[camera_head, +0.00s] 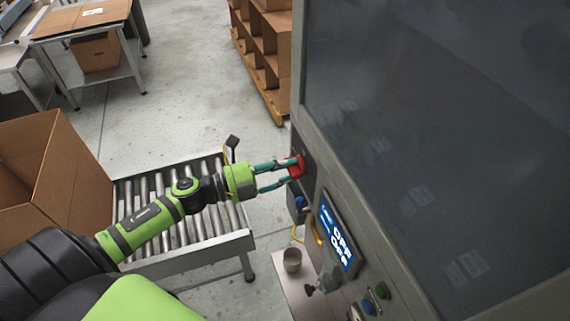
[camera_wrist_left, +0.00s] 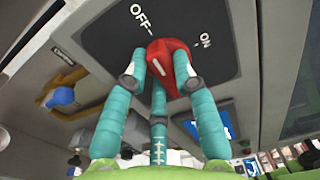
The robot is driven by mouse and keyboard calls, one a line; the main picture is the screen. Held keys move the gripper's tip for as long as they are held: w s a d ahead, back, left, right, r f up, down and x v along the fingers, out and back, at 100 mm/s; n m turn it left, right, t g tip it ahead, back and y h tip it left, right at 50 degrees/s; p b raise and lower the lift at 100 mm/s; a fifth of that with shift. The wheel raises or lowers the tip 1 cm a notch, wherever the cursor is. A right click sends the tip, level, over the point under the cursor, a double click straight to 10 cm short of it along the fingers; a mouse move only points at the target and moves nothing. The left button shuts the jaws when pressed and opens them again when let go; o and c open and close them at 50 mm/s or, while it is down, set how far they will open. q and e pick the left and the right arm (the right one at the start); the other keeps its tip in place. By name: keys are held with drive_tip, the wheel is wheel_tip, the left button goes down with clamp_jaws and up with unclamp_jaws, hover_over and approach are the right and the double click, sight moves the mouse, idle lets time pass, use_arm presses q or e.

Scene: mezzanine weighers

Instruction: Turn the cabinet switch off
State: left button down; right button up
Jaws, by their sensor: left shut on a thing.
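The cabinet switch is a red knob (camera_head: 297,168) on the grey cabinet's (camera_head: 312,140) side face. In the left wrist view the red knob (camera_wrist_left: 172,68) sits on a dark plate (camera_wrist_left: 215,22) marked OFF at upper left and ON at right. A white mark shows on the knob; I cannot tell for sure which label it points to. My left gripper (camera_head: 289,172) is shut on the knob, its teal fingers around it; they also show in the left wrist view (camera_wrist_left: 160,85). My right gripper is not in view.
Push buttons (camera_head: 382,290) sit lower. A roller conveyor (camera_head: 205,246) and cardboard box (camera_head: 55,180) lie left. A cup (camera_head: 292,260) stands on a small shelf.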

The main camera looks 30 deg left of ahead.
use_arm(q)
drive_tip(key=shift+n, duration=0.3)
drive_tip(key=c, duration=1)
unclamp_jaws()
drive_tip(key=shift+a, duration=0.1)
drive_tip(key=v, duration=1.2)
drive_tip(key=shift+f, duration=0.1)
